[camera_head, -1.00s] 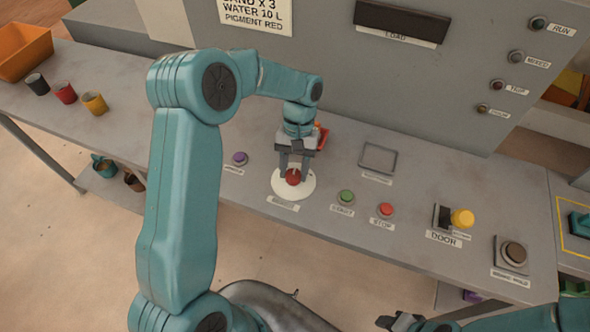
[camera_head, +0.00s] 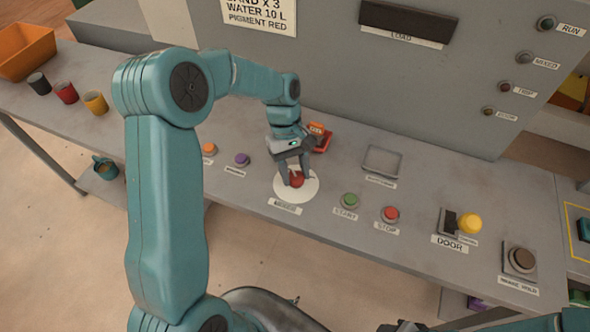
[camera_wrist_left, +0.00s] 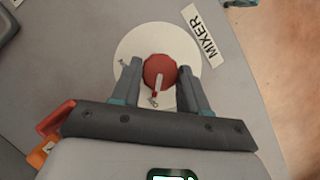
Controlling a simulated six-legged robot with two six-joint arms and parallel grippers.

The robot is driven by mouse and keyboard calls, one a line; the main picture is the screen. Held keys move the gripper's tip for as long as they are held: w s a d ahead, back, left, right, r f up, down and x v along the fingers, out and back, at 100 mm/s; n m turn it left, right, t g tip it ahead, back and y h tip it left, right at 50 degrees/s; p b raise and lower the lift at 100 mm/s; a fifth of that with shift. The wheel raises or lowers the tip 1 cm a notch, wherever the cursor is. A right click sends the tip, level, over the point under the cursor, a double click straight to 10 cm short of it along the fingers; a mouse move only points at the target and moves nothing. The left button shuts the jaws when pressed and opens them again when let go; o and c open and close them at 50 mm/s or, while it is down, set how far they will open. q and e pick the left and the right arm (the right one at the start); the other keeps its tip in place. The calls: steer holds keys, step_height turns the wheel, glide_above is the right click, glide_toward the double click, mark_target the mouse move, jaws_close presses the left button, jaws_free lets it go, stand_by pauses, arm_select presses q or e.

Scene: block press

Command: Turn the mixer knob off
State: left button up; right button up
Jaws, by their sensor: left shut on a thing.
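The mixer knob (camera_head: 296,179) is red and sits on a round white plate (camera_head: 283,190) on the grey bench, behind the MIXER label (camera_head: 285,207). In the left wrist view the knob (camera_wrist_left: 159,72) has a pale pointer bar running toward the gripper's palm. Small marks show on the white plate (camera_wrist_left: 135,50), too small to read. My left gripper (camera_head: 292,176) reaches down over the knob and is shut on it, with one finger on each side. My right gripper (camera_head: 402,326) is at the bottom edge, mostly cut off, and its jaws cannot be made out.
Left of the plate are a purple button (camera_head: 242,159) and an orange button (camera_head: 209,149).

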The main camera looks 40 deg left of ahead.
arm_select(q)
steer(key=shift+s, duration=0.1)
stand_by(0.3)
steer(key=o, duration=1)
steer(key=shift+d, duration=0.1)
steer(key=shift+o, duration=0.2)
steer(key=shift+r, duration=0.2)
steer(key=v, duration=1.6)
